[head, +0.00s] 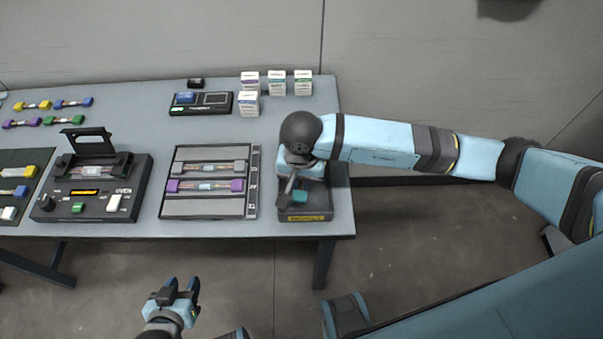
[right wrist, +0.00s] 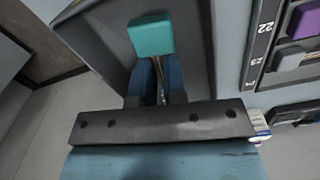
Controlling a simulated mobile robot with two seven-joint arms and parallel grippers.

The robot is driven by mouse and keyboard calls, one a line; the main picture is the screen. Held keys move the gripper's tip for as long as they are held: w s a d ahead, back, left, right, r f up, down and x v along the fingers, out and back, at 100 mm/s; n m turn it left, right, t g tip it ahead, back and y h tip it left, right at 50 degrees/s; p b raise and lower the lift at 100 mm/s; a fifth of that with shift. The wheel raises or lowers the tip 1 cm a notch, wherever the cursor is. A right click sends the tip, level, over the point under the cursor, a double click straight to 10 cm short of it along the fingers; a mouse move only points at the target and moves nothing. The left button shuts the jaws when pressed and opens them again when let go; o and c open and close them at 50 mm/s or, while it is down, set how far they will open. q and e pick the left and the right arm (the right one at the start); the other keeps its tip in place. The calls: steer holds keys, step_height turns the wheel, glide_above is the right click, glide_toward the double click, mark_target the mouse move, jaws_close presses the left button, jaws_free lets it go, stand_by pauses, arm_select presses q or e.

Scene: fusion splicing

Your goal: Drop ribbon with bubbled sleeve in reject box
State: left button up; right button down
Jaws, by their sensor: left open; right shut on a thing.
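A ribbon with a teal end block (head: 299,197) is at the right end of the table. My right gripper (head: 291,185) is shut on it and points down over the dark reject box (head: 290,215), which has a yellow label on its front. In the right wrist view the teal block (right wrist: 152,36) shows just past my blue fingertips (right wrist: 155,85), with the box's grey interior and wall around it. My left gripper (head: 180,288) is open and empty, in front of the table's near edge.
Left of the box is a slotted tray (head: 208,207) holding a grey-ended ribbon (head: 210,167) and a purple-ended ribbon (head: 205,186). A splicer-like machine (head: 90,200) with raised lid stands further left. Small white cartons (head: 249,103) and a dark device (head: 201,103) stand behind.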

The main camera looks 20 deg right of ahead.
steer(key=shift+f, duration=0.3)
steer(key=c, duration=1.1)
jaws_free()
steer(key=shift+r, duration=0.55)
step_height(320, 180, up, 13)
steer(key=shift+f, duration=0.1)
